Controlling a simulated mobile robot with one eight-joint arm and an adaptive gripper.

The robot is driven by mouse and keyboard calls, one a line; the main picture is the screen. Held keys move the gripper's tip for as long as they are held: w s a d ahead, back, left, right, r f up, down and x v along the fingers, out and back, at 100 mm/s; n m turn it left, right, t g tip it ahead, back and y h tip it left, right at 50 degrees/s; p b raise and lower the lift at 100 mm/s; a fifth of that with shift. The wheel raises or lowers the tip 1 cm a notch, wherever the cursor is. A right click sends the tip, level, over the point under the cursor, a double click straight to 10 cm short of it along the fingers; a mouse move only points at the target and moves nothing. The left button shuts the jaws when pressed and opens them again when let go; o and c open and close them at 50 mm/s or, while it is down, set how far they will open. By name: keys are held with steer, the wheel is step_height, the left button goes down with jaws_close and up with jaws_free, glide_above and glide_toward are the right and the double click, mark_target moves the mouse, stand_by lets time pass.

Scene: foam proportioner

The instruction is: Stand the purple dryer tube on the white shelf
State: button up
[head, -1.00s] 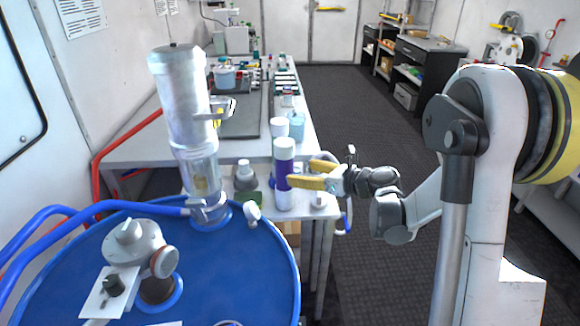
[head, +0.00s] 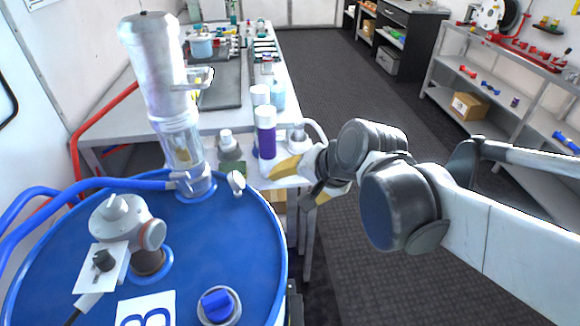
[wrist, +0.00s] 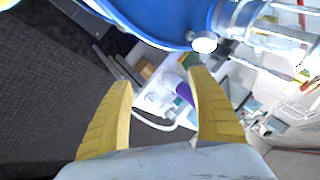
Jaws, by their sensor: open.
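The purple dryer tube (head: 266,141), a white cylinder with a purple band, stands upright on the near end of the long bench in the head view. My gripper (head: 293,184) is just right of its lower part, with its yellow fingers apart. In the wrist view the purple band (wrist: 184,92) shows beyond my open gripper (wrist: 158,82), near the right-hand finger and partly hidden by it. I cannot tell whether a finger touches the tube. A whitish shelf unit (head: 500,107) runs along the right wall; I cannot tell if it is the white shelf.
A blue drum (head: 90,250) with fittings fills the front left. A clear-and-metal cylinder (head: 165,90) stands on it. White and blue containers (head: 277,92) crowd behind the tube. The dark floor (head: 350,90) between bench and shelves is clear.

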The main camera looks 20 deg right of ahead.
steer(key=s+d+n+h, duration=0.2)
steer(key=s+n, duration=0.6)
steer(key=shift+f+h, duration=0.25)
steer(key=shift+h, duration=0.05)
steer(key=shift+a, duration=0.1)
stand_by(0.7)
